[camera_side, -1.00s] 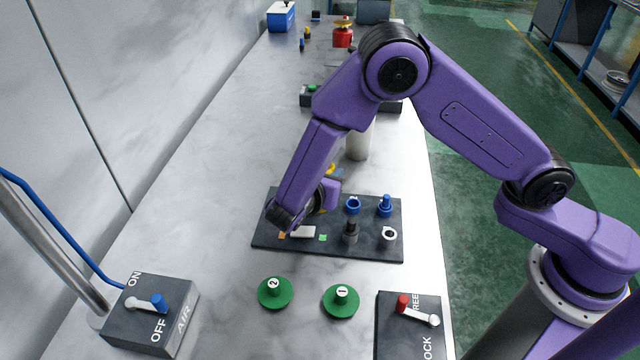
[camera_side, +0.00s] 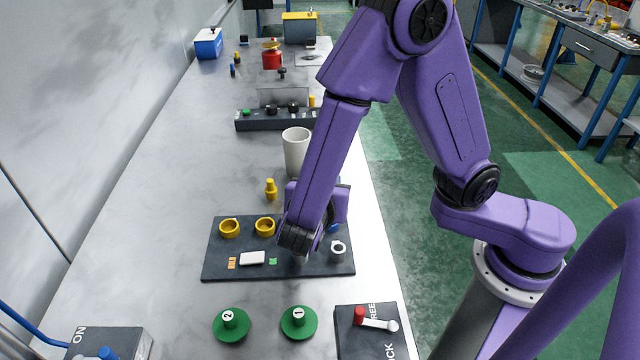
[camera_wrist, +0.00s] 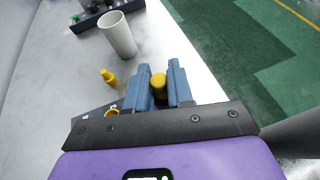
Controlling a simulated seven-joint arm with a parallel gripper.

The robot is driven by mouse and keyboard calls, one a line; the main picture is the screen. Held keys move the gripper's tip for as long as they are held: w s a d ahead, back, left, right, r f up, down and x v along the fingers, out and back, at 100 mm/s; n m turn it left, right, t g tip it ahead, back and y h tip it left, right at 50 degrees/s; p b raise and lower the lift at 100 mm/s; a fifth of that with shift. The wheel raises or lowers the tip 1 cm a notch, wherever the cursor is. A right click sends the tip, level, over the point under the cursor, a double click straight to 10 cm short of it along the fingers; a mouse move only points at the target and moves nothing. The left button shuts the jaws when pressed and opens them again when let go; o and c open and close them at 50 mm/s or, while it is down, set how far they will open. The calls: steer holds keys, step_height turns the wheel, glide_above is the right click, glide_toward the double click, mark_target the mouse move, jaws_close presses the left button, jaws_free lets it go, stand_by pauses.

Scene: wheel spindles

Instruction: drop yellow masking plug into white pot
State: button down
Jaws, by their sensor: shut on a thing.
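The wrist view shows my gripper (camera_wrist: 162,72) with its two blue fingers shut on a yellow masking plug (camera_wrist: 158,82); its rounded top shows between them. The white pot (camera_side: 296,152) stands upright and open-topped on the table beyond the board. It also shows in the wrist view (camera_wrist: 119,36), ahead and to the left of the fingers, apart from them. A second yellow plug (camera_side: 270,189) stands on the table between pot and board, also seen in the wrist view (camera_wrist: 108,76). In the side view my forearm hides the fingers and the held plug.
A dark board (camera_side: 222,262) holds two yellow rings (camera_side: 229,228), a white block (camera_side: 252,258) and a white ring (camera_side: 338,248); my arm hides part of it. Green knobs (camera_side: 231,323) stand in front. A dark rack (camera_side: 262,123) lies behind the pot. The table left is clear.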

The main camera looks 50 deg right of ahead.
steer(key=w+d+r, duration=0.4)
steer(key=w+d, duration=0.5)
steer(key=w, duration=0.3)
steer(key=w+d+r, duration=0.4)
steer(key=w+d, duration=0.4)
steer(key=w, duration=0.3)
steer(key=shift+d+f, duration=0.15)
steer(key=shift+f, duration=2.8)
steer(key=c, duration=0.9)
jaws_free()
steer(key=v, duration=1.7)
steer(key=shift+a, duration=0.25)
